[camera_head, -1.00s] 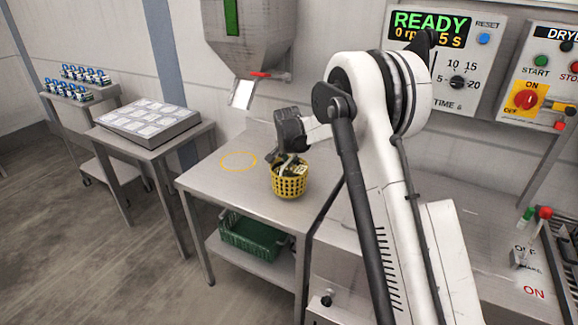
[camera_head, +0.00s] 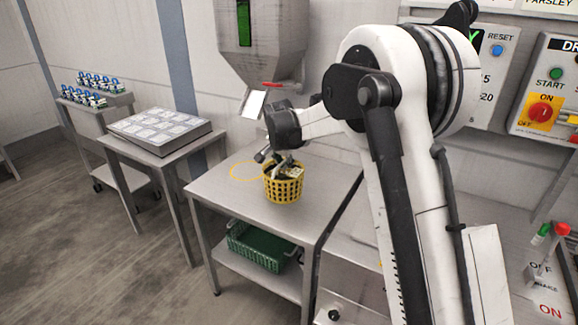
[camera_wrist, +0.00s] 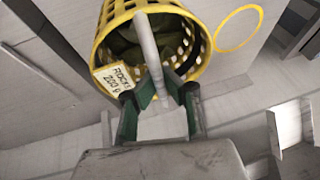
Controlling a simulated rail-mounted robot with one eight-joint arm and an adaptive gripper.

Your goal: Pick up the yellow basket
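The yellow basket (camera_head: 284,190) stands on the steel table, right of a yellow ring marked on the tabletop. It holds dark green leaves and carries a white label. In the wrist view the basket (camera_wrist: 150,35) is at the top, with its label, partly readable as rocket 200 g, facing me. A grey bar, apparently its handle (camera_wrist: 148,50), runs down toward my fingers. My gripper (camera_head: 270,157) is just above the basket. In the wrist view its fingers (camera_wrist: 160,97) are spread, with the bar's end between them; I see no clear contact.
The yellow ring (camera_head: 247,170) is empty. A grey hopper (camera_head: 262,45) with a chute hangs behind the table (camera_head: 225,195). A green crate (camera_head: 262,247) sits on the lower shelf. Side tables stand left; control panels (camera_head: 548,90) are at right.

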